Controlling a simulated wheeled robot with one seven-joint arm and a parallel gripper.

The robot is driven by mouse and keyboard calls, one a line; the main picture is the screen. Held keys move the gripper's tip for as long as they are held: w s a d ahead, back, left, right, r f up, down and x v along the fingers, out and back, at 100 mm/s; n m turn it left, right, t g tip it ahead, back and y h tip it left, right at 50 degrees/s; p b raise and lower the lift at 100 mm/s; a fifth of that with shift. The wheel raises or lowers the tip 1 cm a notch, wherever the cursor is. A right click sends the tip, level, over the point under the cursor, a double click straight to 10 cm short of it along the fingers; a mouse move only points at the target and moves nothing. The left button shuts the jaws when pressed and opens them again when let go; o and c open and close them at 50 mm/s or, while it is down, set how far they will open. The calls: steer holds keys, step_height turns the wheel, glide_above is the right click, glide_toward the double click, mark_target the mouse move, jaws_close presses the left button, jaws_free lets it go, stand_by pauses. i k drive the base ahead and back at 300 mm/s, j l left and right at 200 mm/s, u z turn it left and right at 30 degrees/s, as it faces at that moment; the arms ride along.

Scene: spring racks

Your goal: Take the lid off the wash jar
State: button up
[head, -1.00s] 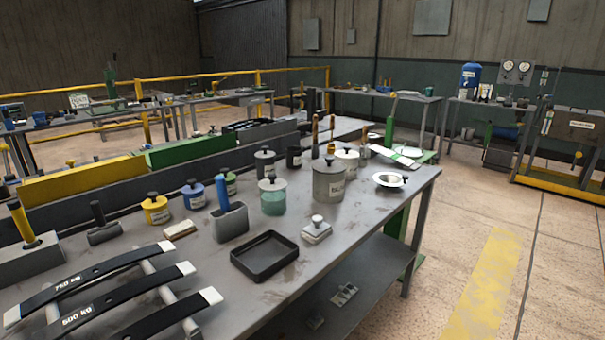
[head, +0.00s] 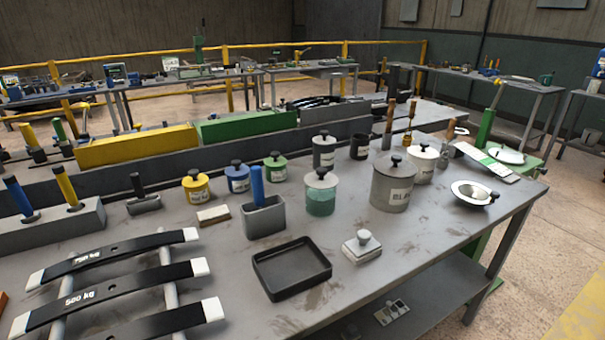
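Several lidded jars stand on the grey workbench (head: 225,257). A clear jar with teal liquid (head: 320,200) stands near the middle, with a pale lid (head: 321,179) and black knob on it; its label is too small to read, so I cannot be sure it is the wash jar. A large grey jar (head: 391,190) marked "BLA..." stands to its right, its lid on. A white jar (head: 422,166) and a tall grey jar (head: 324,154) behind also have black-knobbed lids. My gripper is not in view.
A black tray (head: 291,270) and a white knobbed block (head: 362,246) lie in front of the teal jar. A grey holder (head: 264,218) with a blue handle stands to its left. Small yellow, blue and green pots stand behind.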

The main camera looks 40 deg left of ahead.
mark_target(320, 180)
steer(key=i+u, duration=0.2)
steer(key=u, duration=0.25)
steer(key=i+u, duration=0.15)
steer(key=u, duration=0.3)
steer(key=i+u, duration=0.2)
steer(key=u, duration=0.25)
